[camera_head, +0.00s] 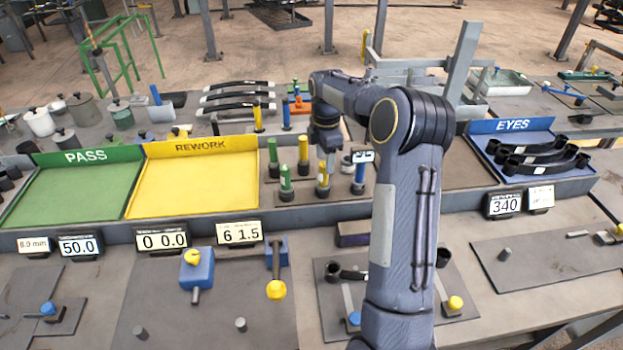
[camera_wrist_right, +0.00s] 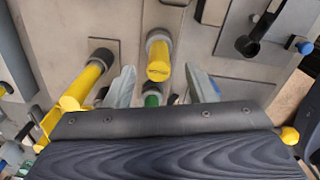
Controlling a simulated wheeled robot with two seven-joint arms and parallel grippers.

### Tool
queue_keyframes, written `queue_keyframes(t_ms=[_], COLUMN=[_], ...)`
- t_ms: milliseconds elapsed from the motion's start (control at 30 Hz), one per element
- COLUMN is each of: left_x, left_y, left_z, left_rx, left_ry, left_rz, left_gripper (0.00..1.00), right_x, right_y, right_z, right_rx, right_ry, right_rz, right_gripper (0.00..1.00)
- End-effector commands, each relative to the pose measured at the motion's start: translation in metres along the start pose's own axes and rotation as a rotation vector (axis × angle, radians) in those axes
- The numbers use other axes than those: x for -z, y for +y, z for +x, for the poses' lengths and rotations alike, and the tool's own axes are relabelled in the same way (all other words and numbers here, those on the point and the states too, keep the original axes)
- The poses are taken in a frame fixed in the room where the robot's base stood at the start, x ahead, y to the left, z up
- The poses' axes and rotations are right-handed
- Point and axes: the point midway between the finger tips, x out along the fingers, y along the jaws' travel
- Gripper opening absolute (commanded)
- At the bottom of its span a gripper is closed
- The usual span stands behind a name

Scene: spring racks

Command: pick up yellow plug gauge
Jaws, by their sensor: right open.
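The yellow plug gauge (camera_head: 323,183) stands upright in a grey collar on the small rack behind the front ledge. In the wrist view its yellow shaft (camera_wrist_right: 158,62) shows between and just beyond my two fingertips. My right gripper (camera_head: 327,158) points down over it, open; the fingers also show in the wrist view (camera_wrist_right: 161,80), apart with nothing clamped. Whether a finger touches the gauge cannot be told. A green gauge (camera_wrist_right: 152,98) shows closer to the palm in the wrist view. My left gripper is not in view.
Green gauges (camera_head: 285,184) stand left of the yellow one, and a blue gauge (camera_head: 358,180) stands close to its right. A yellow REWORK tray (camera_head: 195,190) and green PASS tray (camera_head: 75,190) lie left, empty. A blue EYES tray (camera_head: 550,186) holds black parts.

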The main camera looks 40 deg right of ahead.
Motion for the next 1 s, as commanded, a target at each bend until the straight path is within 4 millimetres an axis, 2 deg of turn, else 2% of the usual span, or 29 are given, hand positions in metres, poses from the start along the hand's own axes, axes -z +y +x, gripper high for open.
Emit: queue_keyframes(t_ms=[267,500,600,800,1000], left_x=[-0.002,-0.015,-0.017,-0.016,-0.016], left_y=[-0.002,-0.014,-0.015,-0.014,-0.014], left_z=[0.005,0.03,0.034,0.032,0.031], left_rx=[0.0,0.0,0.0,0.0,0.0], left_ry=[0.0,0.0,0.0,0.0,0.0], left_rz=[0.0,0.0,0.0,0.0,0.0], left_gripper=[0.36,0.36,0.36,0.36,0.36], right_x=[0.001,0.003,0.003,0.003,0.003], right_y=[0.0,0.002,0.002,0.002,0.002], right_z=[0.029,0.069,0.074,0.071,0.071], right_rx=[0.001,0.0,-0.001,-0.001,-0.001], right_ry=[0.0,0.001,0.001,0.001,0.001], right_rz=[0.0,0.001,0.001,0.002,0.002], right_gripper=[0.5,0.5,0.5,0.5,0.25])
